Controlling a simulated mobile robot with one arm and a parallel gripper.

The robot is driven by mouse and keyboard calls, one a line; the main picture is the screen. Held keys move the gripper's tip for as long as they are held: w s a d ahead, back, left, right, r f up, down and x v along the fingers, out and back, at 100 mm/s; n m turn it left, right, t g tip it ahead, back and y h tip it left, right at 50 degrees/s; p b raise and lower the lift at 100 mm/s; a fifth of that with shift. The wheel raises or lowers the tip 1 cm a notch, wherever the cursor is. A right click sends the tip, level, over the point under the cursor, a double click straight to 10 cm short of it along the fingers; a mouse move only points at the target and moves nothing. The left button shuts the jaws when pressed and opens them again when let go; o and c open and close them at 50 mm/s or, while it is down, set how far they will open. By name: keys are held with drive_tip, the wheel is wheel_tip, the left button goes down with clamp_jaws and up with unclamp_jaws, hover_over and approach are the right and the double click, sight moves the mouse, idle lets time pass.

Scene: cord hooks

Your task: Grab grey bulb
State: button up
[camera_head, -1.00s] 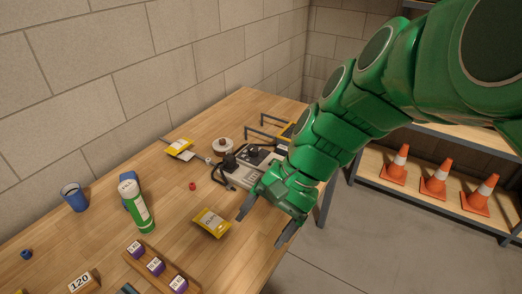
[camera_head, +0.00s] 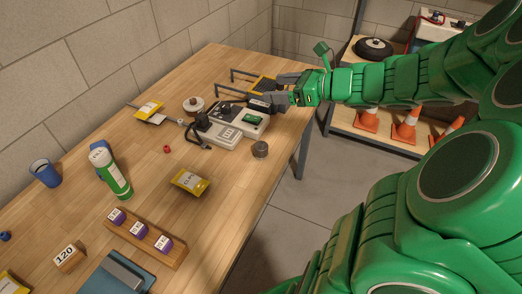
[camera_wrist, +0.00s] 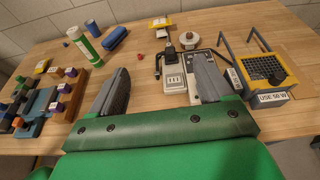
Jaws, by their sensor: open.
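I cannot make out a bulb that is clearly grey. A small dark grey round piece (camera_head: 260,149) stands near the table's right edge, in front of the grey device (camera_head: 228,128). I cannot tell if it is the bulb. My gripper (camera_head: 270,90) is open and empty, over the table's far right edge by the device and tray. In the wrist view its fingers (camera_wrist: 160,65) stand apart, and the right one hides part of the device.
A wooden rack (camera_head: 133,243) holds three purple labelled pieces. A green-and-white bottle (camera_head: 110,172), a blue cup (camera_head: 45,173) and a yellow packet (camera_head: 189,183) stand or lie on the table. Orange cones (camera_head: 405,132) are on the shelf behind.

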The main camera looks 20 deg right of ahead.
approach(256, 147)
drive_tip(key=w+f, duration=0.1)
drive_tip(key=w+a+f, duration=0.1)
drive_tip(key=w, duration=0.1)
drive_tip(key=shift+f, duration=0.15)
drive_tip(key=shift+x, duration=3.9)
drive_tip(key=shift+f, duration=0.1)
drive_tip(key=c, duration=1.1)
drive_tip(key=shift+r, duration=5)
